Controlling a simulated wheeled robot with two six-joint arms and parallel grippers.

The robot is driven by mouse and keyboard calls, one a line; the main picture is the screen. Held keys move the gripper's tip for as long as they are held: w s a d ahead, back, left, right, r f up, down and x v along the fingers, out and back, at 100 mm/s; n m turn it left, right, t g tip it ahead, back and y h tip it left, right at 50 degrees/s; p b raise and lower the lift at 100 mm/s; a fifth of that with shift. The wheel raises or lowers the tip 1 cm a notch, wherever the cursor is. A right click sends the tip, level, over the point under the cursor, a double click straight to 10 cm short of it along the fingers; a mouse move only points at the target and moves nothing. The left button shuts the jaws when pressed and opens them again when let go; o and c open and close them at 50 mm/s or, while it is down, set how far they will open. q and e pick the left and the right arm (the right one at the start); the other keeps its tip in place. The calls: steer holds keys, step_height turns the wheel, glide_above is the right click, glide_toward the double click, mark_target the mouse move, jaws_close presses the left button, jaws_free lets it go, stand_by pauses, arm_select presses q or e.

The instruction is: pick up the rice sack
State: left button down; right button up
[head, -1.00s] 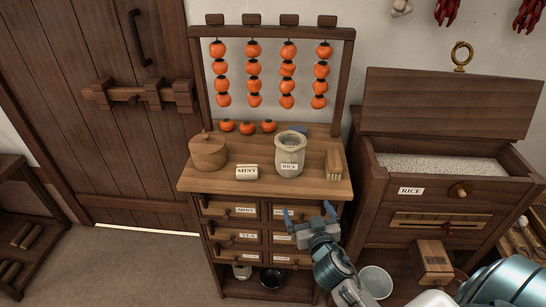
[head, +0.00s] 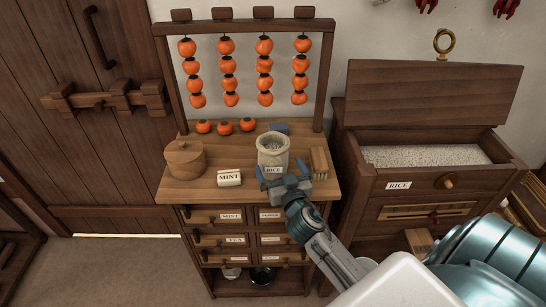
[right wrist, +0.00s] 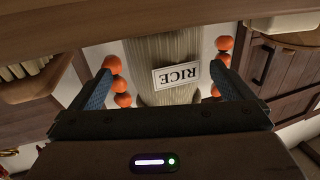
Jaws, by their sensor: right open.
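The rice sack (head: 273,148) is a pale, open-topped sack with a RICE label. It stands upright on the wooden cabinet top (head: 240,192), right of the middle. My right gripper (head: 282,176) is open in front of the sack, with its blue fingers pointing at it. In the right wrist view the sack (right wrist: 166,60) appears upside down between the two spread fingers (right wrist: 165,90). I cannot tell whether either finger touches it. The fingers hide part of its lower front in the head view. My left gripper is not in view.
A brush-like wooden block (head: 318,163) stands close right of the sack. A MINT packet (head: 230,178) and a round wooden box (head: 185,160) are to the left. Several persimmons (head: 225,128) sit behind, under the hanging frame (head: 325,85). An open rice bin (head: 420,155) stands at right.

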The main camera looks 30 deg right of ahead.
steer(key=x, duration=0.1)
steer(key=p+x, duration=0.1)
steer(key=x, duration=0.1)
steer(key=p+x, duration=0.1)
steer(key=shift+w+a+r, duration=0.1)
steer(key=shift+w+a, duration=0.15)
steer(key=shift+a, duration=0.05)
steer(key=shift+w+d+p, duration=0.15)
steer(key=shift+w+p, duration=0.15)
steer(key=shift+w, duration=0.15)
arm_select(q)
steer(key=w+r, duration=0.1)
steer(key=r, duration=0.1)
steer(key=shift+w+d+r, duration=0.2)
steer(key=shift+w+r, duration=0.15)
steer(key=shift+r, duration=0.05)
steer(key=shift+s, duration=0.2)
arm_select(e)
steer(key=c, duration=1)
